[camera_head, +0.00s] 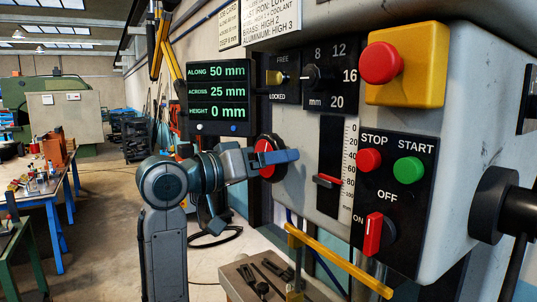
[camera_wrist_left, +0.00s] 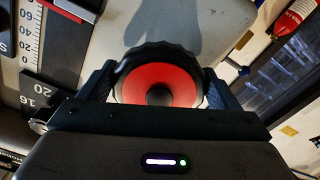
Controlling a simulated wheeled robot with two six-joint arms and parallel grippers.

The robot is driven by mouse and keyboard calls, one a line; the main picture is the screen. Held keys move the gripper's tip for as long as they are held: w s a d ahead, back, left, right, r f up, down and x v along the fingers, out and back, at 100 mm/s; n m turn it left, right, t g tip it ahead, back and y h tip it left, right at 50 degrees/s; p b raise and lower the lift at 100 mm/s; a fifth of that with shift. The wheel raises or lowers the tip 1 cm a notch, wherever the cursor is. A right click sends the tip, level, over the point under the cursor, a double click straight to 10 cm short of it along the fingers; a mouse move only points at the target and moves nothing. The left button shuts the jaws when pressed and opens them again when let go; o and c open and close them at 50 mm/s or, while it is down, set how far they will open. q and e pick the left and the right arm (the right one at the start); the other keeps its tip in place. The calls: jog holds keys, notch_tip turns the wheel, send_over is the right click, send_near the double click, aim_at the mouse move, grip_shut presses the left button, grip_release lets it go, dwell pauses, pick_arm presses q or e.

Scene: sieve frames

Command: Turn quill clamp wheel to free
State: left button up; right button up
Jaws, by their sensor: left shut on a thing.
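The quill clamp wheel, a black scalloped wheel with a red face (camera_head: 265,146), sits on the front of the grey machine head. My left gripper (camera_head: 284,157) comes in from the left and is shut on the wheel. In the left wrist view, the wheel (camera_wrist_left: 140,83) lies between the two fingers, which touch opposite sides of its rim. A small panel marked FREE at the top and LOCKED at the bottom (camera_head: 285,90) is above the wheel, with a yellow pointer (camera_head: 276,77) between the words. My right gripper is not in view.
A depth scale with a red slider (camera_head: 328,181) is right of the wheel. A black selector knob (camera_head: 318,78), a readout (camera_head: 218,98), a start-stop panel (camera_head: 394,205) and a red emergency button (camera_head: 380,62) are close by. A yellow bar (camera_head: 340,260) runs below.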

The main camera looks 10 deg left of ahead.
pick_arm(q)
jog(key=shift+s+d+n+p, duration=0.1)
jog(key=shift+n+p, duration=1.1)
jog(key=shift+n, duration=0.8)
jog(key=o, duration=0.8)
jog(key=shift+o, duration=0.2)
jog(key=b+v, duration=0.4)
jog(key=v, duration=0.7)
jog(key=shift+b, duration=0.4)
